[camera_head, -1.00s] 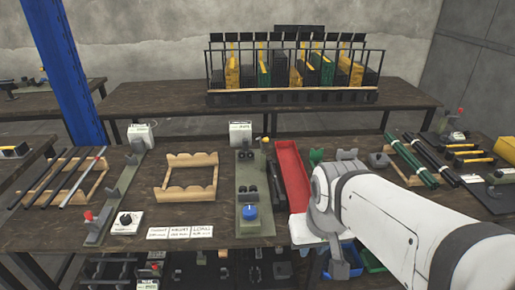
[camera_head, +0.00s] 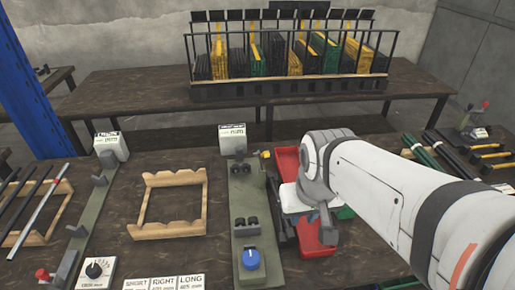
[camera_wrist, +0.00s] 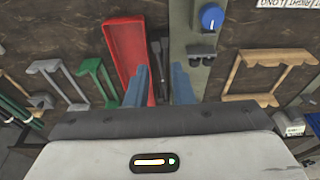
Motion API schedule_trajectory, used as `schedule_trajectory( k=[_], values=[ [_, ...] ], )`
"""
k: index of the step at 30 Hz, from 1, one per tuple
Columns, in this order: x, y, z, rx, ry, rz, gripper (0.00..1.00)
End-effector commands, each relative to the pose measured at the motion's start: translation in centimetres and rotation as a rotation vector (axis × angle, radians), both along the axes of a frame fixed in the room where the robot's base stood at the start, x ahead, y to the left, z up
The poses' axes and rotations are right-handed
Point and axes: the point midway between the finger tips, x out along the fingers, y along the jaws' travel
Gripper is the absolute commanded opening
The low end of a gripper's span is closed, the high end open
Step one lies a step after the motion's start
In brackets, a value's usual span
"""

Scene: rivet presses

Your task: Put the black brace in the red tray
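The red tray (camera_head: 289,163) is a long, narrow tray on the bench, right of the green press. My arm hides its middle in the head view. The wrist view shows the tray (camera_wrist: 124,48) left of my gripper. A long dark part (camera_wrist: 156,45), which looks like the black brace, lies on the bench between tray and press. A dark sliver of it (camera_head: 281,214) shows in the head view. My gripper (camera_wrist: 163,84) is open, its two blue fingers pointing down on either side of the dark part's near end. I cannot tell if they touch it.
The green press (camera_head: 243,205) with a blue knob stands close beside the dark part. A wooden cradle (camera_head: 150,232) is farther left. Green (camera_wrist: 96,80) and grey (camera_wrist: 48,82) brackets stand beyond the tray. A rack (camera_head: 290,88) of upright plates is on the back table.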

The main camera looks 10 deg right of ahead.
Motion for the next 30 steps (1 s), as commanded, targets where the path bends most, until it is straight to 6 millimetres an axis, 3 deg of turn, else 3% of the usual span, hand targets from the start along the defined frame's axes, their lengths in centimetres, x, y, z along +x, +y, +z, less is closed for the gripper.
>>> schedule_trajectory(
  k=[7, 11, 16, 20, 24, 30],
  values=[
    [0.2, 0.0, 0.0, 0.000, 0.003, 0.001, 0.21],
    [1.8, 0.1, -0.2, -0.001, 0.021, 0.000, 0.21],
    [6.7, 0.3, -1.4, -0.003, 0.067, 0.016, 0.21],
    [10.9, 0.4, -3.5, -0.005, 0.108, 0.031, 0.21],
    [15.2, 0.5, -6.7, -0.005, 0.148, 0.049, 0.21],
    [19.8, 0.6, -12.0, -0.006, 0.196, 0.068, 0.21]
  ],
)
